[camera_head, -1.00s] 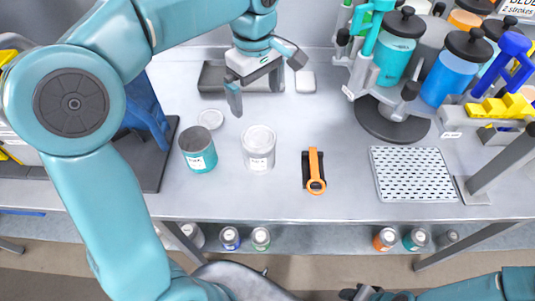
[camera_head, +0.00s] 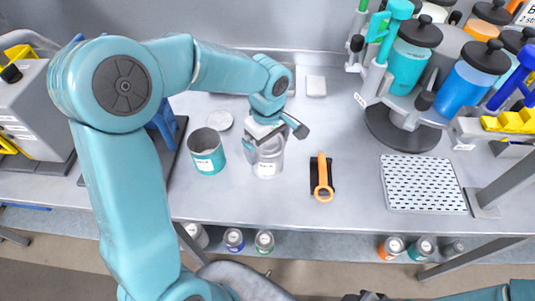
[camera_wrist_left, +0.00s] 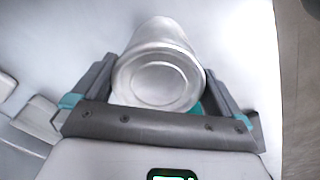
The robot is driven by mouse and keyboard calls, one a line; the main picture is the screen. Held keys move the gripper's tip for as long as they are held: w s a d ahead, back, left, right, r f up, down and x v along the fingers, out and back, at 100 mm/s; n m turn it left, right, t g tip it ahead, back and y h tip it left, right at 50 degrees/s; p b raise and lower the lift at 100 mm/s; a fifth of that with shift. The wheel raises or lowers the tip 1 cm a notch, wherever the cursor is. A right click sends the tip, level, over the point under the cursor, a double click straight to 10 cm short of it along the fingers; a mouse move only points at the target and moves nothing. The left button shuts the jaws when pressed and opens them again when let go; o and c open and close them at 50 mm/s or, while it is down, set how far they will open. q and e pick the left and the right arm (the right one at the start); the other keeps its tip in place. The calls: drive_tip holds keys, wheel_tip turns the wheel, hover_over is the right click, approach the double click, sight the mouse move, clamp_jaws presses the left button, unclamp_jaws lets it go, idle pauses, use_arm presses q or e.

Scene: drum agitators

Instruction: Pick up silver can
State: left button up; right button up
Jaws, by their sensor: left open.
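The silver can (camera_head: 269,167) stands on the grey table, partly hidden in the head view by my left gripper (camera_head: 262,150). In the left wrist view the can (camera_wrist_left: 158,80) lies between the two open fingers of my left gripper (camera_wrist_left: 155,85), its round lid facing the camera. The fingers are on both sides of it; whether either touches it I cannot tell. An open teal can (camera_head: 208,160) stands just left of it. My right gripper (camera_head: 365,296) shows only slightly at the bottom edge, and its jaws cannot be made out.
A round lid (camera_head: 220,120) lies behind the teal can. An orange opener-like tool (camera_head: 323,178) lies to the right. A perforated tray (camera_head: 422,184) and a carousel of paint canisters (camera_head: 410,60) stand further right. Small cans sit on the lower shelf (camera_head: 320,245).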

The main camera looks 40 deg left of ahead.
use_arm(q)
drive_tip(key=shift+w+f, duration=0.1)
drive_tip(key=shift+f, duration=0.75)
drive_tip(key=c, duration=1)
drive_tip(key=shift+r, duration=0.1)
drive_tip(key=shift+r, duration=0.55)
wheel_tip(320, 180, up, 19)
drive_tip(key=shift+f, duration=0.1)
